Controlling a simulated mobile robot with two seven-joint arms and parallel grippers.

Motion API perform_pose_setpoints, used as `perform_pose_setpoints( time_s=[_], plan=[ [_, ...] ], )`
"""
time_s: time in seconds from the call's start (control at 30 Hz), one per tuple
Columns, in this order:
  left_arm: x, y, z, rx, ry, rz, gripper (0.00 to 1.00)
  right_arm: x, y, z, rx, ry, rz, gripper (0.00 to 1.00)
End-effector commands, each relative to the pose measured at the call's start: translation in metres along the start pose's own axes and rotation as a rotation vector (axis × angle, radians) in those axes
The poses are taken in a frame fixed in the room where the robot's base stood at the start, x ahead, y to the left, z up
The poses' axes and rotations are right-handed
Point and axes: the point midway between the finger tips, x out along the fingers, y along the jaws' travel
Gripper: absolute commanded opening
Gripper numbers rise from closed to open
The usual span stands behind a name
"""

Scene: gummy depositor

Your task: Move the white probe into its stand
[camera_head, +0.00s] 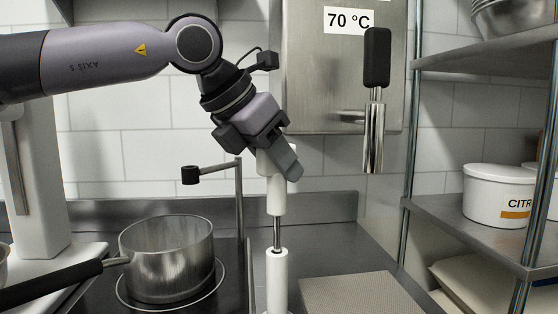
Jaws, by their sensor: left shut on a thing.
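My left gripper (284,164) is shut on the white probe (276,196), gripping it at the top of its thick white handle. The probe is about upright, with a thin metal rod pointing down. Below it a white upright tube (277,282), which looks like the stand, rises from the counter. In the picture the rod runs down to the tube's top, in line with it. The rod's lower end is hidden, apparently in the tube; how deep I cannot tell. My right gripper is not in view.
A steel pot (168,262) with a black handle sits on the hob at left. A black-handled metal tool (375,100) hangs by the wall panel. A grey mat (350,294) lies right of the tube. Shelves stand at right.

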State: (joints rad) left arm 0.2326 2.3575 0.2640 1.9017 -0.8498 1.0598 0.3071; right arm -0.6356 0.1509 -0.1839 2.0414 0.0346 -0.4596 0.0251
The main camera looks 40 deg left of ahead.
Motion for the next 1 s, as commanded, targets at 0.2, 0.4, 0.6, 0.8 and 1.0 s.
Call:
perform_pose_setpoints(
  time_s=[0.2, 0.4, 0.6, 0.8, 1.0],
  plan=[
    [0.001, 0.000, -0.001, 0.000, -0.001, 0.000, 0.00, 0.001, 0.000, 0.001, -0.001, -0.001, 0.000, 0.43],
    [0.001, 0.000, -0.001, 0.000, -0.001, 0.000, 0.60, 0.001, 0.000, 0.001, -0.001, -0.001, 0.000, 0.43],
    [0.001, 0.000, -0.001, 0.000, -0.001, 0.000, 0.60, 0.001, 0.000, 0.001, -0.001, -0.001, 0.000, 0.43],
    [-0.008, 0.000, 0.000, -0.001, -0.003, 0.001, 0.60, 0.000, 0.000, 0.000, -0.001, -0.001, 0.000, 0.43],
    [-0.042, 0.000, 0.001, 0.000, -0.006, 0.000, 0.60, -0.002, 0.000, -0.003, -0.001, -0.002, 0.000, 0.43]
  ],
)
